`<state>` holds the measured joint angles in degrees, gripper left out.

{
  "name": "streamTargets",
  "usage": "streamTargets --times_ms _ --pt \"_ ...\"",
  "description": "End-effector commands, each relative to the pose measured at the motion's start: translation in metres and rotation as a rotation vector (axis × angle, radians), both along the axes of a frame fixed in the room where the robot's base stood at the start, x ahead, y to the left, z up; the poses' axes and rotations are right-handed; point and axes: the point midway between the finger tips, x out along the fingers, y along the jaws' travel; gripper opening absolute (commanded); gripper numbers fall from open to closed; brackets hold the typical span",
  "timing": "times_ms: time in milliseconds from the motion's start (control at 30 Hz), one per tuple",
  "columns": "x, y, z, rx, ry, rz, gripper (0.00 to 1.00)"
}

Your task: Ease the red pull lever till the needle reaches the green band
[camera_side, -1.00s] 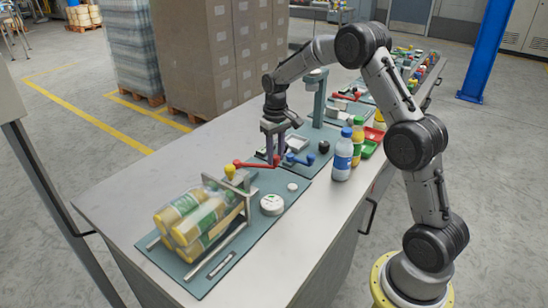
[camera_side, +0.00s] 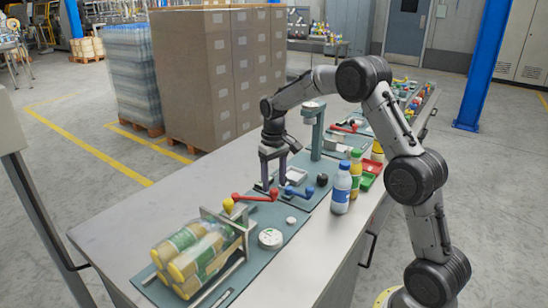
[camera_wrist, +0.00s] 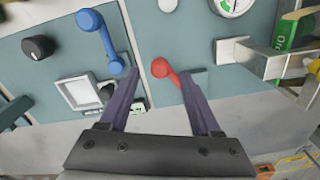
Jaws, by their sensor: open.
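In the wrist view a red knob and short arm (camera_wrist: 163,71) show between my fingertips, with visible gaps to both fingers. My gripper (camera_side: 273,184) is open above the lever's right end; it also shows in the wrist view (camera_wrist: 160,76). The round white gauge (camera_side: 270,238) is in front of the lever; in the wrist view the gauge (camera_wrist: 231,5) is cut off by the top edge. Its needle cannot be read.
A blue lever (camera_wrist: 100,38) is left of my fingers in the wrist view, near a black knob (camera_wrist: 38,47). A metal bracket (camera_wrist: 255,60) is at the right. In the side view, wrapped bottles (camera_side: 190,255) lie front left, and a blue-white bottle (camera_side: 341,188) stands right.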

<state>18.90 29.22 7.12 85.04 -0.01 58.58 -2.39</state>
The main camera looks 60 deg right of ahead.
Motion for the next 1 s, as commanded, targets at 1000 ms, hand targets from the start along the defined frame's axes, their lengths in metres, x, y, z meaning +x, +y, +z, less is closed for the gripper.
streamTargets --times_ms 1000 --pt "0.0 0.0 0.113 -0.001 -0.002 0.0 0.64"
